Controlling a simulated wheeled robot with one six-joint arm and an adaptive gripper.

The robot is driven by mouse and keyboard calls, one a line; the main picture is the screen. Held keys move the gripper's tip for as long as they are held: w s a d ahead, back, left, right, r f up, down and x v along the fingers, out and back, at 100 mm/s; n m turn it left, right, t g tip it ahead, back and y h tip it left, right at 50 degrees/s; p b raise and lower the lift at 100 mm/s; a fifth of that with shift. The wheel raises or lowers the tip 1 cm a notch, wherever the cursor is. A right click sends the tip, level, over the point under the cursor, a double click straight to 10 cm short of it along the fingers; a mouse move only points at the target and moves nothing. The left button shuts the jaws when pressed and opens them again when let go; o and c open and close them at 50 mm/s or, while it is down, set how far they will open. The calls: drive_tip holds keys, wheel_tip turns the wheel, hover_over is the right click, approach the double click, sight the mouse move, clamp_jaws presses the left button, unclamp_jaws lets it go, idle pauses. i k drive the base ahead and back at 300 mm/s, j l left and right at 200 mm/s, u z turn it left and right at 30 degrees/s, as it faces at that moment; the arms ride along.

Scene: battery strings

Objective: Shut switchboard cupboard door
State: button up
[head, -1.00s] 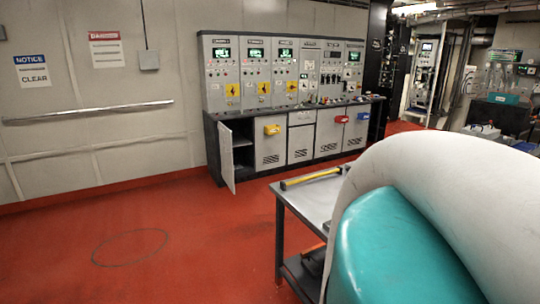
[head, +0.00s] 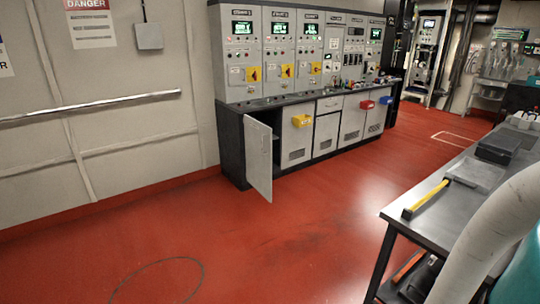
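The switchboard (head: 296,70) stands against the wall, with grey panels above and a row of cupboards below. Its leftmost cupboard door (head: 258,158) stands open, swung out toward me, and hides most of the opening behind it. The other cupboard doors, such as the one with a yellow box on it (head: 297,140), look closed. My gripper is not in view. Only a white and teal part of my own arm shows at the lower right.
A dark-framed work table (head: 425,205) stands at the right, with a yellow-handled tool (head: 425,199) and trays on it. Open red floor (head: 230,225) lies between me and the switchboard. A wall rail (head: 90,107) runs along the left.

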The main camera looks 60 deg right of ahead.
sight(258, 136)
drive_tip(key=i+l+z, duration=0.15)
drive_tip(key=i+z, duration=0.25)
drive_tip(key=i, duration=0.2)
drive_tip(key=i+z, duration=0.4)
drive_tip(key=i, duration=0.2)
drive_tip(key=i+j+z, duration=0.3)
drive_tip(key=i+z, duration=0.4)
drive_tip(key=i, duration=0.4)
drive_tip(key=i+z, duration=0.3)
drive_tip(key=i, duration=0.4)
drive_tip(key=i+j+z, duration=0.2)
drive_tip(key=i+j, duration=0.15)
drive_tip(key=i, duration=0.1)
